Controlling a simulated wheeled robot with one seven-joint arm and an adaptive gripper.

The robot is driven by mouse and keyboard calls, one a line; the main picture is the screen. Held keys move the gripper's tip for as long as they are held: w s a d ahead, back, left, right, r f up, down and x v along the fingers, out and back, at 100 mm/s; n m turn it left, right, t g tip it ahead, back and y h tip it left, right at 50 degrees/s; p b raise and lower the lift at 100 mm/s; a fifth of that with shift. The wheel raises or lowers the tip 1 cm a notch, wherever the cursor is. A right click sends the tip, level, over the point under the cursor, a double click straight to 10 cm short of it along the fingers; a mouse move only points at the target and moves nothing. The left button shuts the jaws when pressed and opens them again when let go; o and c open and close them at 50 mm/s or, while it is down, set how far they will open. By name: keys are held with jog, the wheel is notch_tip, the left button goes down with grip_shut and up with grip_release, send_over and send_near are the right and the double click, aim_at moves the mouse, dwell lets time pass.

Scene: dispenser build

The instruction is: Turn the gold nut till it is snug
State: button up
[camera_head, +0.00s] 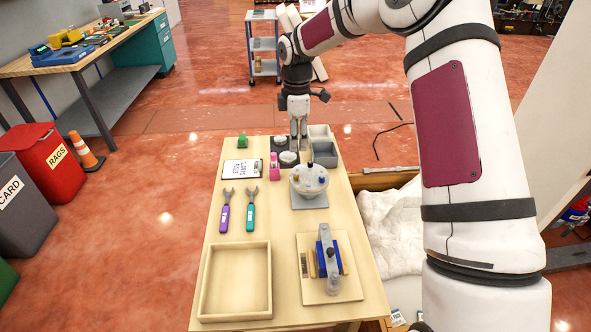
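My gripper (298,138) points down at the far end of the wooden table, over or just beside a black tray (279,142) with white round parts. The fingers look close together, but at this size I cannot tell whether they are shut or hold anything. A white round dispenser part (309,188) stands on a grey square base (311,203), nearer than my gripper. Small gold, blue and dark fittings stick up from its top. A small gold spot (296,178) there may be the gold nut; it is too small to be sure.
A purple wrench (225,214) and a teal wrench (250,214) lie left of the dispenser. An empty wooden tray (206,281) and a board (313,291) with a blue-and-grey fixture are at the near end. A pink item (275,169), a clipboard (243,169) and grey bins (324,156) stand farther back.

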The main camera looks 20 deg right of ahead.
aim_at(297, 176)
notch_tip(297, 176, down, 13)
jog(key=shift+r+p, duration=0.1)
jog(key=shift+p, duration=0.55)
jog(key=shift+c, duration=0.5)
grip_shut()
